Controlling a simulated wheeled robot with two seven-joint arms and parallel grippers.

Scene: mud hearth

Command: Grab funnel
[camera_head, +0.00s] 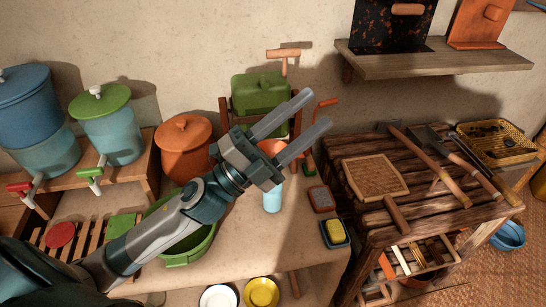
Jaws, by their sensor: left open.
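My left gripper (314,111) reaches in from the lower left, its two long grey fingers apart with nothing between them. An orange piece (270,147), which looks like the funnel, shows partly behind the gripper and its lower finger. It appears to sit above a light blue bottle or cup (272,201) on the counter. Its lower part is hidden by the gripper, so I cannot tell whether they touch. My right gripper is not in view.
A green box (260,92) in a wooden rack stands behind the gripper. An orange lidded pot (185,146) and a green basin (188,247) are left. A yellow sponge (335,232) in a blue dish lies right. The wooden table (345,148) holds a woven paddle (374,177).

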